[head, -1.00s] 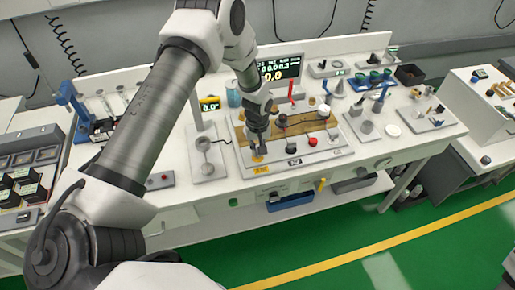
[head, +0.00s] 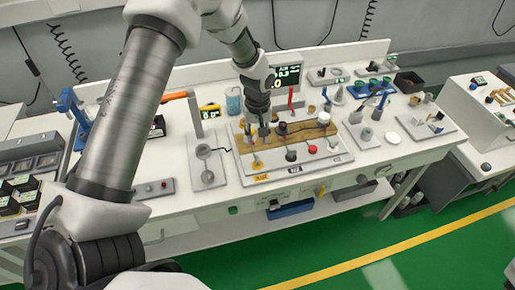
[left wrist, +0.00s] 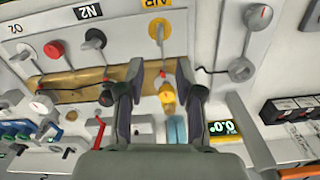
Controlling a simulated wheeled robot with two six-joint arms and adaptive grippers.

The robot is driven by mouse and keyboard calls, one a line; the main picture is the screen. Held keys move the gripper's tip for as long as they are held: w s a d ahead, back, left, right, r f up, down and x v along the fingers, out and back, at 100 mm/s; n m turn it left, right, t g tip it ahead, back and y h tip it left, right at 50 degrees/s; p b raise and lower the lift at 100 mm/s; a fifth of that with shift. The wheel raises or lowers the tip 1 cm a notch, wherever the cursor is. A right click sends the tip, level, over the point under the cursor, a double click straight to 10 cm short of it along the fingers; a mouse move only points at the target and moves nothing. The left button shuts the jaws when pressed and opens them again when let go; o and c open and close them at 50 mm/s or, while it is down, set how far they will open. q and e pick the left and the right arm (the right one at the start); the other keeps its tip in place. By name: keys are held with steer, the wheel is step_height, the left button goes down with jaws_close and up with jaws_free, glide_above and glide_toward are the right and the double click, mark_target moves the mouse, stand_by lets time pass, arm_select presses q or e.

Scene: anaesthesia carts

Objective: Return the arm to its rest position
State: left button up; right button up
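My left arm comes in from the left in the head view, and its gripper (head: 262,130) hangs above the panel (head: 335,156) with the brown strip. In the left wrist view the two fingers (left wrist: 156,85) stand well apart with nothing held between them. A yellow knob (left wrist: 167,95) shows in the gap, below the fingertips and apart from them. My right gripper is not in view.
The white bench (head: 170,205) carries a display screen (head: 288,75), a blue cylinder (head: 233,101), a grey plate with a round fitting (head: 207,165) and a dark bin (head: 408,82). A second cart (head: 490,125) stands at right. Green floor with a yellow line is clear in front.

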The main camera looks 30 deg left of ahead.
arm_select(q)
steer(key=shift+r, duration=0.75)
steer(key=shift+g, duration=0.6)
steer(key=s+f+b, duration=0.1)
steer(key=f, duration=0.1)
steer(key=s+f, duration=0.1)
steer(key=f, duration=0.1)
steer(key=s+f+b, duration=0.1)
steer(key=f, duration=0.1)
steer(key=shift+d+f+b, duration=0.3)
steer(key=shift+f, duration=0.1)
steer(key=s+d+f+m+b, duration=0.3)
steer(key=s+d+f, duration=0.1)
steer(key=s+f, duration=0.6)
steer(key=s+d+f+m+t+b, duration=0.1)
steer(key=s+d+f+m+b, duration=0.3)
steer(key=s+f, duration=0.6)
steer(key=s, duration=0.5)
steer(key=shift+s+m, duration=0.3)
steer(key=shift+s, duration=0.05)
